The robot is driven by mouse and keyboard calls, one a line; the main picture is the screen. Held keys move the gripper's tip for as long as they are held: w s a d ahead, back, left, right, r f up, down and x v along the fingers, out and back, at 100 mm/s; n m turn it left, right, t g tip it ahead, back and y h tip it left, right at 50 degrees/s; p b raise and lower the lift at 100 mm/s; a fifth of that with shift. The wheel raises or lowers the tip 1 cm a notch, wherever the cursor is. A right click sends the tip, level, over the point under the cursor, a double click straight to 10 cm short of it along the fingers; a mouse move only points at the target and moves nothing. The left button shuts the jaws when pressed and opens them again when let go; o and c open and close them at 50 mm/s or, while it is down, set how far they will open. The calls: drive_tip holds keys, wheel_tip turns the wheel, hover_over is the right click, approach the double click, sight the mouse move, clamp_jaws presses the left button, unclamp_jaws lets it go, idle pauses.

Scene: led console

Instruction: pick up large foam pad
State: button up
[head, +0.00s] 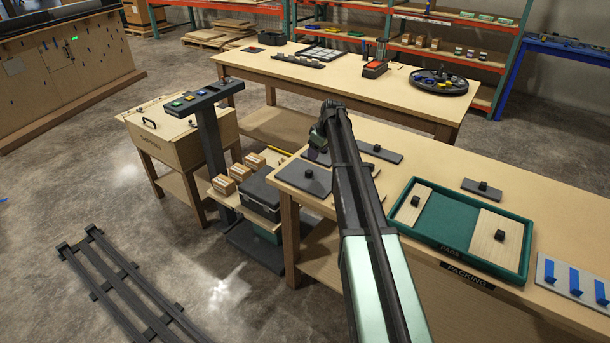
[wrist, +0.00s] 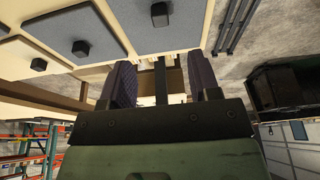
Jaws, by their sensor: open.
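Several flat dark grey pads with black knobs lie on the packing table. The largest-looking one, likely the large foam pad (head: 303,180), lies flat near the table's left end, partly behind my arm. In the wrist view, a blue-grey pad (wrist: 135,22) near the table end is probably the same one, cut off by the top edge. My gripper (wrist: 163,84) is open, with nothing between its fingers, and is apart from the pads. In the head view my gripper (head: 322,128) is above the table's far left part; its fingertips are hard to make out.
A green tray (head: 408,229) holding two knobbed wooden pads sits right of my arm. A smaller grey pad (head: 484,192) lies behind it, another (head: 380,153) at the back. A black case (head: 262,190) and small boxes stand low, left of the table.

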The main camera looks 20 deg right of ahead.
sight(309, 171)
drive_tip(key=b+x, duration=0.5)
drive_tip(key=x, duration=0.1)
drive_tip(key=shift+a+f+b, duration=0.1)
drive_tip(key=shift+f+b, duration=0.05)
drive_tip(key=shift+b, duration=0.15)
drive_tip(key=shift+w, duration=0.15)
drive_tip(key=b+x, duration=0.5)
drive_tip(key=shift+f, duration=0.1)
drive_tip(key=shift+r, duration=0.25)
drive_tip(key=c, duration=1)
drive_tip(key=shift+r+p, duration=0.1)
drive_tip(key=shift+p, duration=0.3)
wheel_tip(309, 171, up, 20)
drive_tip(key=p, duration=2)
drive_tip(key=shift+c, duration=0.2)
